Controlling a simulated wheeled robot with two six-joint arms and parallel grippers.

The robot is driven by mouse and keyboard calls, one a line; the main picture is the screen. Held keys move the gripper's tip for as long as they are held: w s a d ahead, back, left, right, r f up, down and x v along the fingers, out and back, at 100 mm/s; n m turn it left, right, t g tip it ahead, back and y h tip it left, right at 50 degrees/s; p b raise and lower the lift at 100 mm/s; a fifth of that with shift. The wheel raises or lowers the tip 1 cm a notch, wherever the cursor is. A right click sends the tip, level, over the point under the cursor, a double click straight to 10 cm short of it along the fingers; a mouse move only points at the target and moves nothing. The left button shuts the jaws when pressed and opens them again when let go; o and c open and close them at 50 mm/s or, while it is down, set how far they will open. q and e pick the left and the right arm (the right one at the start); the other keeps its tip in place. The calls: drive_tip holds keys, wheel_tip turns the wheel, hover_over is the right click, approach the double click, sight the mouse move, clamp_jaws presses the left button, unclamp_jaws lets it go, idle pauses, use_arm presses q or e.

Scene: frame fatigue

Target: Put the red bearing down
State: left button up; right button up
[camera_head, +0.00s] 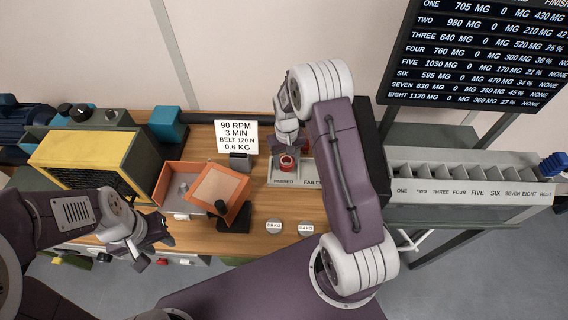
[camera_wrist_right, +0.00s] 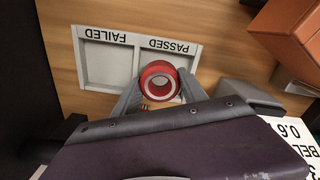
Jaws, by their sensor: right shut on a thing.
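The red bearing (camera_head: 287,161) is a small red ring with a pale inner ring. My right gripper (camera_head: 287,153) is shut on it, with one finger on each side in the right wrist view (camera_wrist_right: 158,84). The bearing is over the PASSED compartment of the grey two-part tray (camera_head: 284,182); I cannot tell whether it touches the floor there. The FAILED compartment (camera_wrist_right: 108,64) beside it looks empty. My left gripper (camera_head: 154,253) is empty at the table's front left, with its fingers apart.
An orange tray (camera_head: 180,176) and a tilted orange box (camera_head: 218,190) stand left of the grey tray. Two round weights (camera_head: 274,226) lie in front. A labelled sorting rack (camera_head: 468,192) is at the right. A yellow-fronted machine (camera_head: 88,158) stands at the left.

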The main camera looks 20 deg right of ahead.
sight(284, 166)
drive_tip(key=shift+w+a+f, duration=0.2)
drive_tip(key=shift+w+f, duration=0.05)
drive_tip(key=shift+w, duration=0.25)
drive_tip(key=shift+f, duration=0.1)
wheel_tip(284, 166, down, 4)
drive_tip(key=shift+w+d+r+p, duration=0.1)
drive_tip(key=shift+w+p, duration=0.05)
drive_tip(key=shift+p, duration=0.35)
drive_tip(key=shift+f, duration=0.2)
use_arm(q)
drive_tip(key=shift+s+r, duration=0.3)
drive_tip(key=shift+r, duration=0.35)
use_arm(e)
drive_tip(key=o, duration=1.2)
drive_tip(key=shift+f, duration=0.1)
use_arm(q)
drive_tip(key=shift+f, duration=0.15)
use_arm(e)
drive_tip(key=shift+o, duration=0.4)
